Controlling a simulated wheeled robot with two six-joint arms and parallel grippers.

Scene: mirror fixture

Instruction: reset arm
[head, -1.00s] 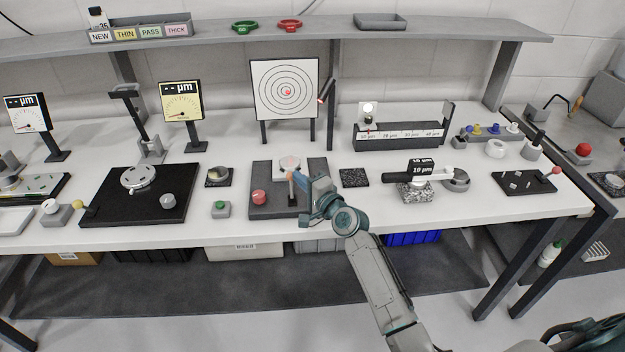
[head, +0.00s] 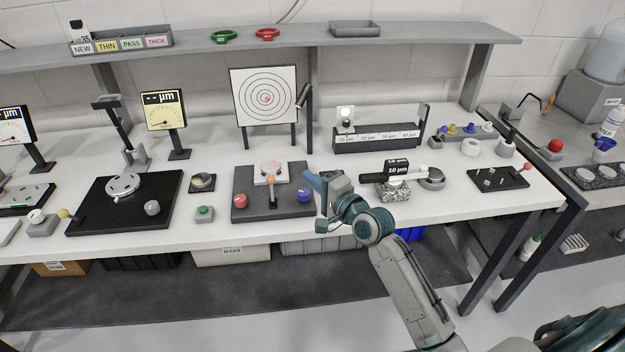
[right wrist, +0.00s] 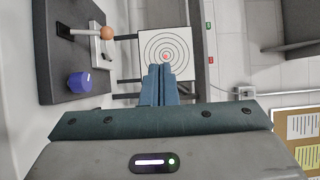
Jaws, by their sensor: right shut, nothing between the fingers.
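My right gripper (head: 311,181) is shut and empty. It hangs just right of the mirror fixture's dark base plate (head: 240,178), over the front part of the bench. In the right wrist view its two blue fingers (right wrist: 160,72) lie together, in front of the target. The plate carries a red knob (head: 240,201), a blue knob (head: 304,195), a pale block (head: 270,172) and a short lever with an orange ball (head: 271,180). The blue knob (right wrist: 79,82) and the orange ball (right wrist: 107,33) also show in the right wrist view. My left gripper is out of view.
A target board with rings (head: 265,97) stands behind the fixture. A green button (head: 204,214) is to its left. A black-topped gauge block (head: 385,172) and a grey round piece (head: 432,178) stand right of my gripper. A shelf (head: 400,42) runs above the bench.

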